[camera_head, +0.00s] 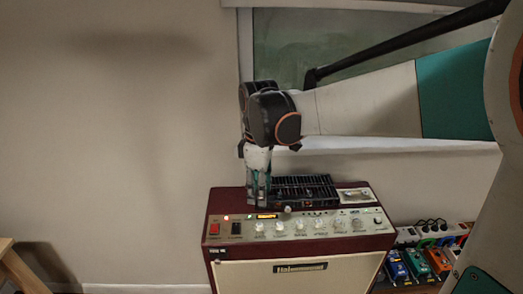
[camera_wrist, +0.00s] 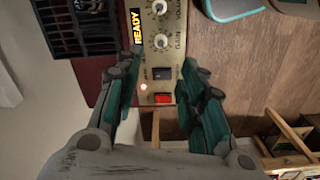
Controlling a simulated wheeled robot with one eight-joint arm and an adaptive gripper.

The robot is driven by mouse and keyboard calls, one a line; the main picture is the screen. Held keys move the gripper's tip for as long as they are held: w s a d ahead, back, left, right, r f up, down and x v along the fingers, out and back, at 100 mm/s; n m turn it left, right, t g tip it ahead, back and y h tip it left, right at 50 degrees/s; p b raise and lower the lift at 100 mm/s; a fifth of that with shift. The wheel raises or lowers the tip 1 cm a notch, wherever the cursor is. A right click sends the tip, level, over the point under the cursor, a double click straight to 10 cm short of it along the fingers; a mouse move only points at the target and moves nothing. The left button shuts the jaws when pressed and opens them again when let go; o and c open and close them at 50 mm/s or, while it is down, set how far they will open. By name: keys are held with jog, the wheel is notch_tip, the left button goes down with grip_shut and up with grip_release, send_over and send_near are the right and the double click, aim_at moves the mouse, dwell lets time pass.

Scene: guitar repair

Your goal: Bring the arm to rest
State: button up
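My gripper (camera_head: 258,190) points down at the left end of the amplifier's top in the head view, beside a black slotted unit. In the wrist view my gripper (camera_wrist: 162,62) is open, its two teal fingers well apart with nothing between them. The amplifier (camera_head: 217,272) is dark red with a cream front and a knobbed panel. In the wrist view, the panel's red switch (camera_wrist: 165,98), a black switch (camera_wrist: 162,73) and a lit display reading READY (camera_wrist: 136,27) show beyond the fingers. I cannot tell whether the fingertips touch the amplifier.
The black slotted unit (camera_head: 303,188) lies on the amplifier, close to my gripper. Several coloured pedals (camera_head: 418,262) stand at the lower right. A window (camera_head: 300,50) is behind my arm. A wooden piece (camera_head: 22,268) stands at the lower left. The wall side at left is clear.

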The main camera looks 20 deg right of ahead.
jog(key=s+m+t+b, duration=0.2)
jog(key=s+m+t, duration=0.5)
jog(key=s+m, duration=0.4)
jog(key=s, duration=0.4)
jog(key=shift+f, duration=0.4)
dwell(0.4)
